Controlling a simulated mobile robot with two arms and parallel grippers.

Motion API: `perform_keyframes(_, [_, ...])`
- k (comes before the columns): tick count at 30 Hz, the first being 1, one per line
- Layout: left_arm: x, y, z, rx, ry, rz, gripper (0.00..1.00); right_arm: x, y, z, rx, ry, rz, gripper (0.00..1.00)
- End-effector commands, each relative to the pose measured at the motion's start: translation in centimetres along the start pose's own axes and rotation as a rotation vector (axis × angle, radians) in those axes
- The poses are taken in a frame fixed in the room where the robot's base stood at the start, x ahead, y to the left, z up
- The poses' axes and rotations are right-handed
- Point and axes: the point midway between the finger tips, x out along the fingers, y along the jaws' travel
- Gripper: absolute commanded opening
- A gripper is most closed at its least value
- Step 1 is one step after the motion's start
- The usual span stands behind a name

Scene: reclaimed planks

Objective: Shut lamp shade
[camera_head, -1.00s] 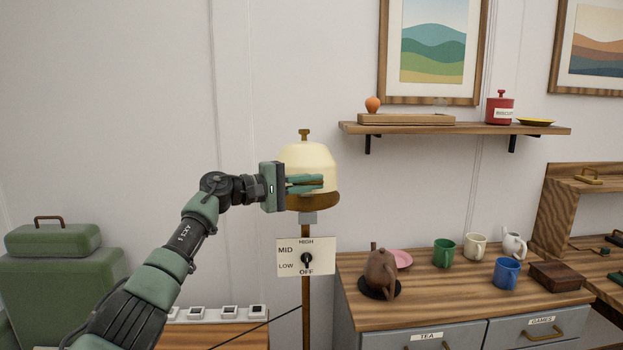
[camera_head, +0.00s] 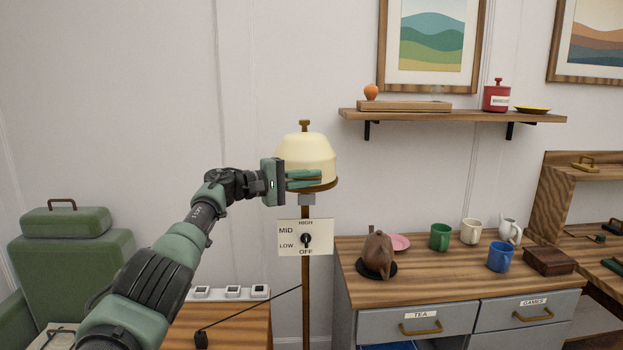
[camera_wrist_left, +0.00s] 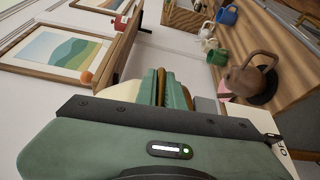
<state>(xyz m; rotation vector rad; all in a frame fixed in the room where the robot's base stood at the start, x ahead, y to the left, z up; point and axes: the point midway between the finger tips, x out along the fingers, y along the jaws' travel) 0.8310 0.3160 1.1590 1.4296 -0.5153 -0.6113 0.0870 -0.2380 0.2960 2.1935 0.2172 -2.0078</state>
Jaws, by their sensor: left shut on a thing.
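The lamp shade (camera_head: 305,156) is a cream dome with a brass knob on top, on a thin brown stand in the head view. A thin brown rim shows under the dome. My left gripper (camera_head: 305,180) reaches in from the left, its green fingers at the front of the shade's lower edge. In the left wrist view the fingers (camera_wrist_left: 162,88) are closed around a brown bar-like part at that edge; part of the cream shade (camera_wrist_left: 125,91) shows beside them. The fingers hide some of the rim. My right gripper is not in view.
A dial panel (camera_head: 305,238) is on the lamp stand below the shade. To the right, a wooden-topped cabinet (camera_head: 440,286) holds a brown teapot (camera_head: 378,254) and several mugs. A wall shelf (camera_head: 450,116) is above it.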

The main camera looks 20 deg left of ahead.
Motion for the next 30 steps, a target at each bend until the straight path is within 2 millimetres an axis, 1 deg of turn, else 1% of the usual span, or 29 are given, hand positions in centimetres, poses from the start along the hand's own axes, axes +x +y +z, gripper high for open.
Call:
perform_keyframes(9, [0.1,0.1,0.2,0.001,-0.007,0.001,0.0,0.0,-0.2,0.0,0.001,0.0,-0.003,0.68])
perform_keyframes(10, [0.1,0.1,0.2,0.001,-0.007,0.001,0.12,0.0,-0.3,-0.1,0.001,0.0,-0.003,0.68])
perform_keyframes(11, [0.1,0.1,0.2,0.001,-0.007,0.001,0.18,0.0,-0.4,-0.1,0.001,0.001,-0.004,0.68])
perform_keyframes(22, [0.0,0.3,0.1,0.0,-0.002,0.001,0.18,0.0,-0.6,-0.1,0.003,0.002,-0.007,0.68])
perform_keyframes(26, [0.0,1.7,0.2,0.001,-0.002,0.003,0.18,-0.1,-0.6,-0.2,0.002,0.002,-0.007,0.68])
perform_keyframes(29, [-0.1,3.8,0.4,0.003,-0.001,0.004,0.18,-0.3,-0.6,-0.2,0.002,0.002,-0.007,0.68])
perform_keyframes(30, [-0.1,5.1,0.5,0.002,-0.002,0.004,0.18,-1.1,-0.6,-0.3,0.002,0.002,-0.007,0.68])
